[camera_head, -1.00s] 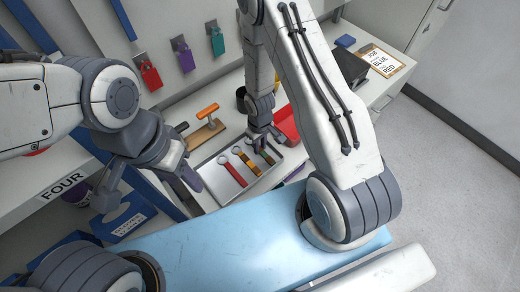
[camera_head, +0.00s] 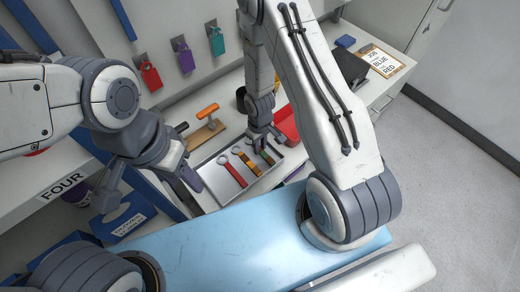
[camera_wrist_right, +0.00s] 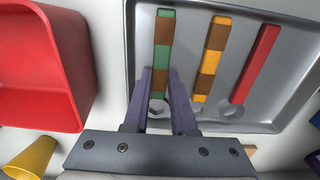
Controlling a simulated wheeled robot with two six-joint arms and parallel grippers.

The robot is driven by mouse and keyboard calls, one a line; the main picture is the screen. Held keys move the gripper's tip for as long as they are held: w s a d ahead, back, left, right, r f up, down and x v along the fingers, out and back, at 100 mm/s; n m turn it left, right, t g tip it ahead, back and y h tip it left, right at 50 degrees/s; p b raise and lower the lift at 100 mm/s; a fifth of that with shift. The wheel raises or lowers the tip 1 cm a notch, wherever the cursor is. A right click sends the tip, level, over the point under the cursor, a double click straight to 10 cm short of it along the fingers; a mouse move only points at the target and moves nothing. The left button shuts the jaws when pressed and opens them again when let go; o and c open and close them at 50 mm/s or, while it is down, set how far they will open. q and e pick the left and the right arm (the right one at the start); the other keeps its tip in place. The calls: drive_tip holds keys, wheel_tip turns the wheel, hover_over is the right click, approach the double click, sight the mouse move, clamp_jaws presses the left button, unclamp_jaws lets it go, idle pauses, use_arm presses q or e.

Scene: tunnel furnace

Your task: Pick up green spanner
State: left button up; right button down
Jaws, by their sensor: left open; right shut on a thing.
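The green spanner (camera_wrist_right: 161,58) has brown bands and lies in the grey metal tray (camera_wrist_right: 260,22), beside a yellow spanner (camera_wrist_right: 213,55) and a red spanner (camera_wrist_right: 257,62). My right gripper (camera_wrist_right: 161,80) is shut on the green spanner's handle near its ring end. In the head view, my right gripper (camera_head: 266,143) is down at the tray, and its fingers partly hide the green spanner (camera_head: 267,157). The spanner appears to be still in the tray. My left gripper (camera_head: 188,156) is open and empty, left of the tray.
A red bin (camera_wrist_right: 35,70) stands beside the tray, with a yellow cup (camera_wrist_right: 30,160) near it. An orange-handled tool (camera_head: 208,111) lies behind the tray. Red, purple and teal tags (camera_head: 184,57) hang on the wall. A clipboard (camera_head: 383,62) lies at the back right.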

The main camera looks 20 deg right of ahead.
drive_tip(key=shift+r, duration=0.15)
idle(0.4)
wheel_tip(320, 180, up, 4)
drive_tip(key=p, duration=0.4)
drive_tip(key=s+d+r+b, duration=0.2)
drive_tip(key=s+d+b, duration=0.1)
drive_tip(key=shift+s, duration=0.1)
drive_tip(key=s+d+r, duration=0.4)
drive_tip(key=s, duration=0.1)
drive_tip(key=shift+s+d+r, duration=0.3)
drive_tip(key=shift+d+r, duration=0.05)
drive_tip(key=shift+r, duration=0.05)
